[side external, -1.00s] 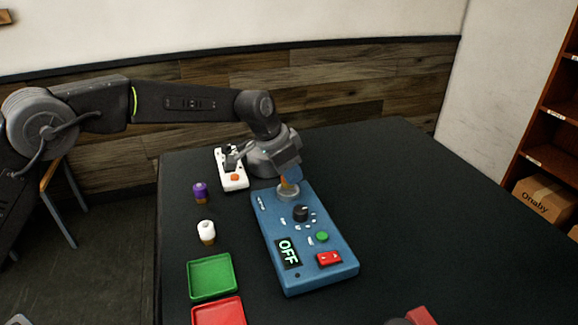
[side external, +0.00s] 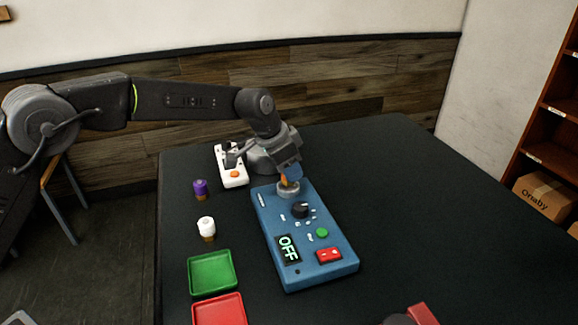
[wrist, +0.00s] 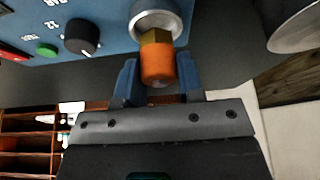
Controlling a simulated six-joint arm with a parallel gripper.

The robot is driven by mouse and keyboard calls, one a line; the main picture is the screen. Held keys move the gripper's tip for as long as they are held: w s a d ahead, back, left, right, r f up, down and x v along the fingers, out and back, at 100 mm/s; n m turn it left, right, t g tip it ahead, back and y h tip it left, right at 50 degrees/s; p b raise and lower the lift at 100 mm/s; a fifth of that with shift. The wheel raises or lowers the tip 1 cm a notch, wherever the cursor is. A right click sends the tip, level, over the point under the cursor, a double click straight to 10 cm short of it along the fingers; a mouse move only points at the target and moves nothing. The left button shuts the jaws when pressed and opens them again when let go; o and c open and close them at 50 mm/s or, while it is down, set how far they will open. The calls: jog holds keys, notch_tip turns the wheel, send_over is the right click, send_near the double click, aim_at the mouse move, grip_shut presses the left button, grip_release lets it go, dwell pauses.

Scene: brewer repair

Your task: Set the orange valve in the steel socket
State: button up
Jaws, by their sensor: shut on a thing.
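The orange valve (wrist: 159,64) has an orange body and a brass-coloured end. My gripper (wrist: 158,80) is shut on it, with one blue finger on each side. In the wrist view the brass end meets the opening of the steel socket (wrist: 155,17); how deep it sits I cannot tell. In the side view my gripper (side external: 288,178) points down over the socket (side external: 288,192) at the far end of the blue brewer panel (side external: 318,268). A bit of the orange valve (side external: 285,182) shows there between the fingers and the socket.
The panel has a black knob (side external: 300,210), a green button (side external: 322,232), a red switch (side external: 329,255) and a display reading OFF (side external: 288,249). To its left are a purple valve (side external: 200,187), a white valve (side external: 206,225), a green tray (side external: 212,285) and a red tray (side external: 222,310). A white device (side external: 233,178) stands behind.

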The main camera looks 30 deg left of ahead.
jog(key=shift+f, duration=1)
dwell(1.4)
jog(key=o, duration=1.5)
jog(key=shift+r, duration=4.1)
